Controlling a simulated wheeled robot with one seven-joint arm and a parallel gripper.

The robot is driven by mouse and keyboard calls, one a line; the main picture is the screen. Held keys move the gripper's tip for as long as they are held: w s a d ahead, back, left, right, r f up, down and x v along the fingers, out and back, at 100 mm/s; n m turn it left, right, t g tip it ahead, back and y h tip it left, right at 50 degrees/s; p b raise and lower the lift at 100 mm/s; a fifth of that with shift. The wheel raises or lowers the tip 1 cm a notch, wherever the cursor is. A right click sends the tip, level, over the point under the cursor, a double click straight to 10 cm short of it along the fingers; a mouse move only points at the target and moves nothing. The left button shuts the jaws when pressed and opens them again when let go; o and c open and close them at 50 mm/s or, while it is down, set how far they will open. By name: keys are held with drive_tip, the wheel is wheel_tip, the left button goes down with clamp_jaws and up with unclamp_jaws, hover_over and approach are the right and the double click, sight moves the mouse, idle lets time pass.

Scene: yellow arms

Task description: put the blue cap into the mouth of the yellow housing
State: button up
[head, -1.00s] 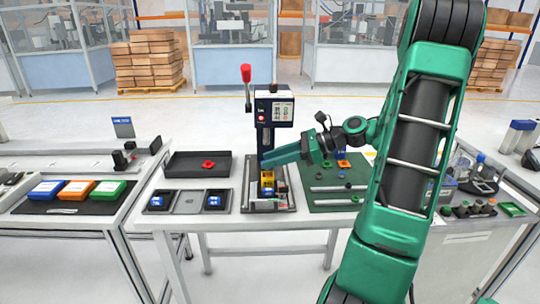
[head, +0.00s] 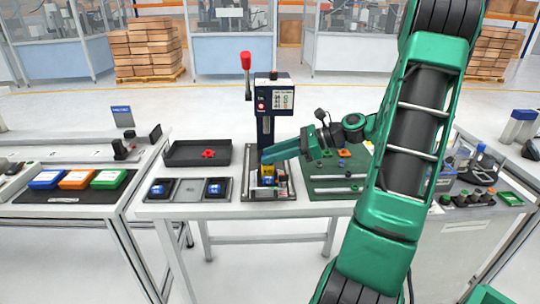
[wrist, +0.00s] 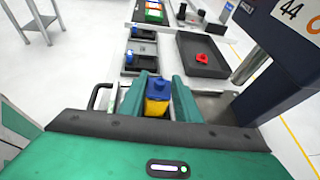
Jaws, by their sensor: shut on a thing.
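The yellow housing (head: 267,169) stands in the press fixture (head: 283,196) and also shows in the wrist view (wrist: 157,107). My gripper (head: 265,160) reaches in from the right, its fingers low over the fixture. In the wrist view its two green fingers (wrist: 156,86) are shut on the blue cap (wrist: 158,87). The cap shows against the upper edge of the yellow housing. The fingers hide the sides of both, and I cannot tell how far the cap sits in the mouth.
The press (head: 272,100) with its red-knobbed lever stands just behind the fixture. A dark tray (head: 180,160) with a red part is at left. Two small trays (head: 188,200) with blue parts lie in front of it. A green mat (head: 325,185) with loose parts is at right.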

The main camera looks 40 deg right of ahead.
drive_tip(key=shift+f, duration=0.2)
drive_tip(key=o, duration=1.2)
drive_tip(key=v, duration=1)
drive_tip(key=shift+s+d+r, duration=0.15)
drive_tip(key=shift+d, duration=0.15)
